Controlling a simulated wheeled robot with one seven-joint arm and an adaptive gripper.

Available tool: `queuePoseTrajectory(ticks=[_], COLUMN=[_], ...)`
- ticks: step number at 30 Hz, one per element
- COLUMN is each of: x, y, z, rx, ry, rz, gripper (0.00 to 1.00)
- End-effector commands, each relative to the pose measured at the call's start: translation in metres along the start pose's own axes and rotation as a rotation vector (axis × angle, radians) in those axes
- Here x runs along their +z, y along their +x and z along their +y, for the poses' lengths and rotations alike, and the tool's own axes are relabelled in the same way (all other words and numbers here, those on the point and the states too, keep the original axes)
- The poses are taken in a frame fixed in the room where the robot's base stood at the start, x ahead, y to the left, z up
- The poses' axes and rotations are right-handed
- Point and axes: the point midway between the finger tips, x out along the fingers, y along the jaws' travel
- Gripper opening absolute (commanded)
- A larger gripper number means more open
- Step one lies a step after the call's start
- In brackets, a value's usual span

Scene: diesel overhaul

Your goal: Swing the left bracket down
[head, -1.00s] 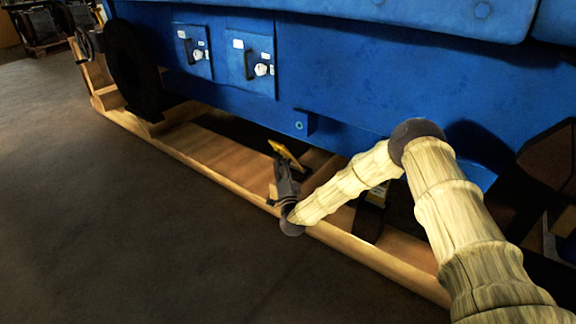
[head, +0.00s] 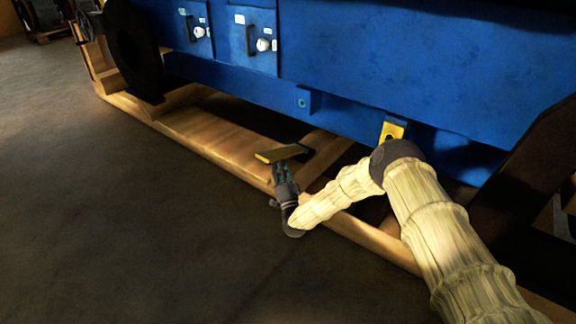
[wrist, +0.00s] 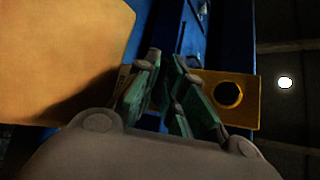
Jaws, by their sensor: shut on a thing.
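The left bracket (head: 281,154) is a yellow plate low beside the blue engine body, above the wooden skid. It lies close to level in the head view. My gripper (head: 283,172) is just below it, with its fingers shut at its underside. In the wrist view a large yellow plate (wrist: 60,45) fills the upper left, close to the green-padded fingers (wrist: 170,90). The exact grip point is hidden. A second yellow bracket (head: 392,131), with a round hole, is on the engine side further right. A yellow plate with a hole (wrist: 229,94) also shows behind the fingers.
The blue engine body (head: 400,60) runs along the back. The wooden skid (head: 190,136) lies under it, with a gap between its timbers. A black wheel-like part (head: 133,50) stands at the left. The floor (head: 120,230) in front is clear.

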Motion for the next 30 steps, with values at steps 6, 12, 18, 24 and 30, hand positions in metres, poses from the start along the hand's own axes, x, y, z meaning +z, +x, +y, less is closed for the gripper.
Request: queuePoseTrajectory(ticks=[6, 12, 18, 24, 30], x=[0.0000, -0.0014, -0.0025, -0.0020, -0.0029], y=[0.0054, 0.0060, 0.0061, 0.0036, 0.0021], z=[0.0000, 0.0001, 0.0002, 0.0009, 0.0016], rx=[-0.003, -0.003, -0.003, -0.002, 0.000], ry=[-0.002, -0.002, -0.003, -0.002, -0.002], rz=[0.004, 0.005, 0.006, 0.005, 0.005], gripper=[0.00, 0.00, 0.27, 0.32, 0.32])
